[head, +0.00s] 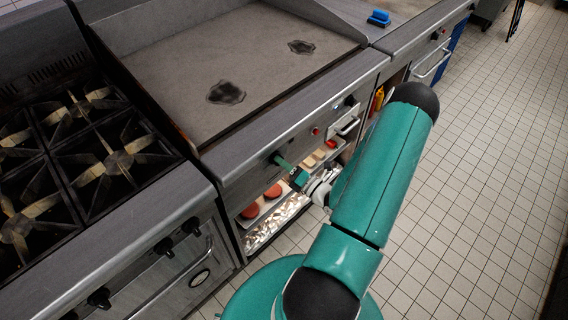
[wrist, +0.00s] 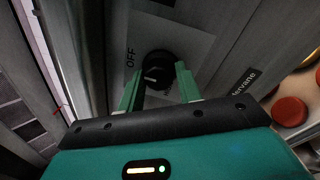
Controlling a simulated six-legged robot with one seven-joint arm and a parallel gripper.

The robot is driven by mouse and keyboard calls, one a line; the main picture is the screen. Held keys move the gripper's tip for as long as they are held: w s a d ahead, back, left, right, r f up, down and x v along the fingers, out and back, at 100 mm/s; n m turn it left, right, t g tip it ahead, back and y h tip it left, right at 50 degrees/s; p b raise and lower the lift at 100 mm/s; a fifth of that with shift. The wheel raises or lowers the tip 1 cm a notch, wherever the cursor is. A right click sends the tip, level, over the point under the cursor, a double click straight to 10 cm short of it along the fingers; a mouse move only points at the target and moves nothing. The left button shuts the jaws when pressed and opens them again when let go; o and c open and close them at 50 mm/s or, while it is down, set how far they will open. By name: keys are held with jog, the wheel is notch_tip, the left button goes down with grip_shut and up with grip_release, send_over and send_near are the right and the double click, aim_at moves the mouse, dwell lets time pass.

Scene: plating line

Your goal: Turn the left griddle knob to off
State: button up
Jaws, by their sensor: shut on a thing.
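The left griddle knob (wrist: 157,70) is black and round with a white pointer mark, set on a pale plate in the wrist view. The mark lies on the knob's lower left side. The printed word OFF (wrist: 131,57) stands to the left of the knob. My gripper (wrist: 160,86) has its two green fingers on either side of the knob and is shut on it. In the head view my gripper (head: 281,161) reaches the left part of the griddle's front panel (head: 240,160), and the knob there is mostly hidden.
The griddle top (head: 260,55) has two dark patches. A burner range (head: 100,150) with black knobs stands at left. Below the panel, an open shelf holds red patties (head: 249,211). Another griddle knob (head: 350,101) sits farther right. The tiled floor (head: 480,180) at right is clear.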

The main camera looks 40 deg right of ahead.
jog(key=shift+w+a+r, duration=0.15)
jog(key=shift+w+a, duration=0.05)
dwell(0.3)
jog(key=o, duration=0.9)
jog(key=shift+o, duration=0.2)
jog(key=shift+s+d, duration=0.1)
jog(key=s+d+f, duration=0.1)
jog(key=s, duration=1.2)
jog(key=shift+s+f, duration=0.3)
jog(key=shift+s, duration=0.05)
jog(key=shift+d, duration=0.1)
